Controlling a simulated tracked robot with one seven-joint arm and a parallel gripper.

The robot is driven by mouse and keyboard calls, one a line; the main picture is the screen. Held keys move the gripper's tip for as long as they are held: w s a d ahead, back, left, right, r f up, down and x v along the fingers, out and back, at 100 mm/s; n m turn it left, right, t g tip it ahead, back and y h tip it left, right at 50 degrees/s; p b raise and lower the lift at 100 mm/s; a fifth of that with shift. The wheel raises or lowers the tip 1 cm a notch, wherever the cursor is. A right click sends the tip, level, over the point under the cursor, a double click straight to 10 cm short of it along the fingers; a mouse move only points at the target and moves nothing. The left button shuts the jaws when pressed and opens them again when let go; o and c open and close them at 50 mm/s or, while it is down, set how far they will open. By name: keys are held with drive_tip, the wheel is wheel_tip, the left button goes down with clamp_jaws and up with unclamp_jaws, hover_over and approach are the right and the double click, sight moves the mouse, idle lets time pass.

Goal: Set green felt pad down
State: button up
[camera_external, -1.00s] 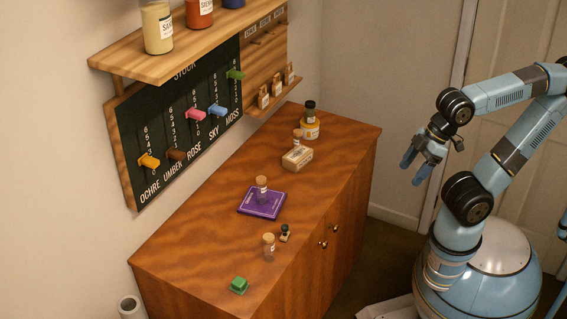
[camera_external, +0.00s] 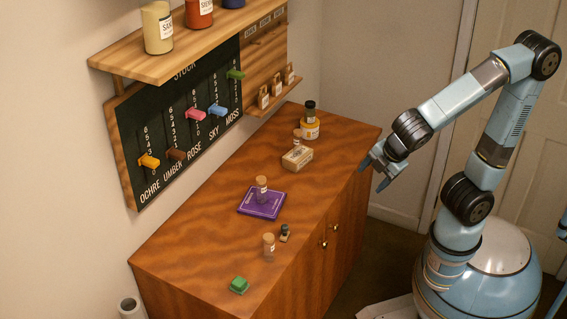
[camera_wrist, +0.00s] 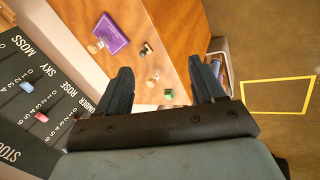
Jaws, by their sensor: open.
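The green felt pad (camera_external: 239,286) lies near the front left corner of the wooden cabinet top, looking like a small green block. It also shows in the wrist view (camera_wrist: 168,94), between and beyond my fingers. My gripper (camera_external: 377,172) is open and empty, in the air by the right edge of the cabinet top, well apart from the pad. Its two dark fingers (camera_wrist: 163,77) are spread in the wrist view.
A purple pad (camera_external: 250,207) bears another vial. A pale block (camera_external: 297,161) and yellow jar (camera_external: 310,130) are farther back. The slider board (camera_external: 185,120) and shelf (camera_external: 180,58) overhang the wall side.

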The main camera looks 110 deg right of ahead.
drive_tip(key=w+f+n+h, duration=0.3)
drive_tip(key=w+f+n, duration=0.15)
drive_tip(key=w, duration=0.55)
drive_tip(key=n+t+h, duration=0.3)
drive_tip(key=n+t, duration=0.3)
drive_tip(key=n, duration=1)
approach(240, 282)
drive_tip(key=x, duration=1)
drive_tip(key=shift+w+d+f, duration=0.1)
drive_tip(key=shift+w+d, duration=0.05)
drive_tip(key=shift+d, duration=0.1)
drive_tip(key=c, duration=1)
